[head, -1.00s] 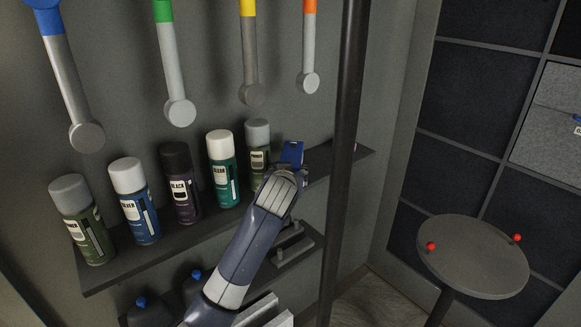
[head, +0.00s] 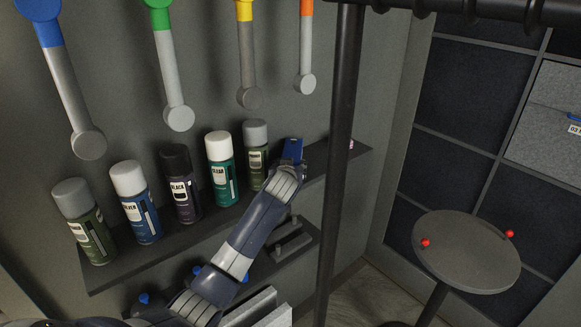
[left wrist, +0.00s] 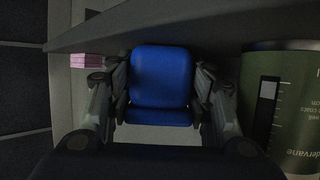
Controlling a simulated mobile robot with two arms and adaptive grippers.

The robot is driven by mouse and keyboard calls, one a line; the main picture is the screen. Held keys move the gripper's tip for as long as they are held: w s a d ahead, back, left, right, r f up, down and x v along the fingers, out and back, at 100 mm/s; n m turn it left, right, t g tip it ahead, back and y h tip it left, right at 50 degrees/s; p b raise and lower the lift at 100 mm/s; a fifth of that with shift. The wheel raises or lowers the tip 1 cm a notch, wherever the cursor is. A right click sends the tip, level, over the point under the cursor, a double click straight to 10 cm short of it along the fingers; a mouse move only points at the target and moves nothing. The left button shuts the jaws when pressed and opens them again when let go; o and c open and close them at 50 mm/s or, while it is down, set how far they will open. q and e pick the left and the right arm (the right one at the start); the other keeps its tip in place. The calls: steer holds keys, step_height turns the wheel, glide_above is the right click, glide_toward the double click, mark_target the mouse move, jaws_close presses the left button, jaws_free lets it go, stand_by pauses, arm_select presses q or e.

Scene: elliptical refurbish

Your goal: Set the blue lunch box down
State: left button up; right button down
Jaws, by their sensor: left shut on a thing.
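The blue lunch box (left wrist: 161,80) is between the fingers of my left gripper (left wrist: 163,100) in the left wrist view, and the gripper is shut on it. In the head view a small part of the blue lunch box (head: 292,150) shows at the tip of my left gripper (head: 290,168), over the right part of the spray-can shelf. The arm hides much of it there. I cannot tell whether the box touches the shelf. My right gripper is not in view.
Several spray cans stand on the dark shelf (head: 215,225); the rightmost green can (head: 256,155) is close beside my gripper. A small pink item (left wrist: 92,61) lies beyond. A black post (head: 336,190) rises right of my arm. A round table (head: 465,250) stands further right.

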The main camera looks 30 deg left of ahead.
arm_select(q)
steer(key=shift+r, duration=0.1)
steer(key=o, duration=1.1)
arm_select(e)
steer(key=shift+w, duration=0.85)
arm_select(q)
steer(key=shift+s+d, duration=0.1)
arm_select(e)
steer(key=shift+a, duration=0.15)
